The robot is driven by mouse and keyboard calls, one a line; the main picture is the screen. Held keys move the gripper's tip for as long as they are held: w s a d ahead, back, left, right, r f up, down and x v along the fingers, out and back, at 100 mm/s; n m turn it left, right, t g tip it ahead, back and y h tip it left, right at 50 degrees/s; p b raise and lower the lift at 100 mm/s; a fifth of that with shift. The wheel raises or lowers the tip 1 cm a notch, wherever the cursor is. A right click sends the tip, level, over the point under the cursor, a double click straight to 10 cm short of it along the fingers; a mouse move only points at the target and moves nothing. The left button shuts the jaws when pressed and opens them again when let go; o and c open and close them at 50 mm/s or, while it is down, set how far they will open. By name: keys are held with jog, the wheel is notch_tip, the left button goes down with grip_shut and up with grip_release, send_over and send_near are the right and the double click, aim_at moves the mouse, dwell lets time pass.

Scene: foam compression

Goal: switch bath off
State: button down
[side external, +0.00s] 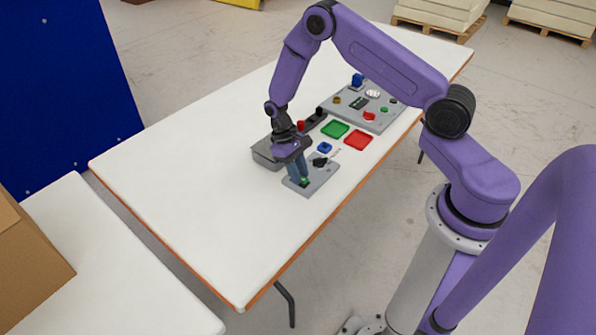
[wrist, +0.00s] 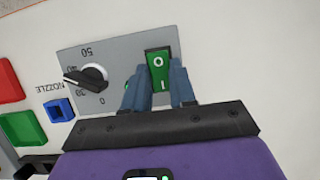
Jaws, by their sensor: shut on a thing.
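A green rocker switch (wrist: 157,62) marked O and I sits on a grey panel (wrist: 115,48). In the side view only a small green part of the switch (side external: 305,181) shows beside the fingertips. The panel (side external: 321,181) lies flat on the white table near its front edge. A black dial (wrist: 87,77) with a scale from 0 to 50 is beside the switch. My gripper (wrist: 161,75) is down at the panel, its blue-grey fingers shut on the switch from both sides. The gripper (side external: 301,179) points downward in the side view. The lower part of the switch is partly between the fingers.
A grey box (side external: 264,155) stands behind my gripper. A larger grey board (side external: 350,112) with several parts is farther back. The table's left part is clear.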

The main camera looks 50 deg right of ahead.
jog(key=shift+s+t, duration=0.25)
jog(key=shift+t, duration=0.65)
jog(key=shift+s+t, duration=0.2)
jog(key=shift+t, duration=0.7)
jog(key=shift+r, duration=0.1)
jog(key=c, duration=1.2)
grip_release()
notch_tip(320, 180, up, 17)
jog(key=w, duration=0.1)
jog(key=shift+r, duration=0.2)
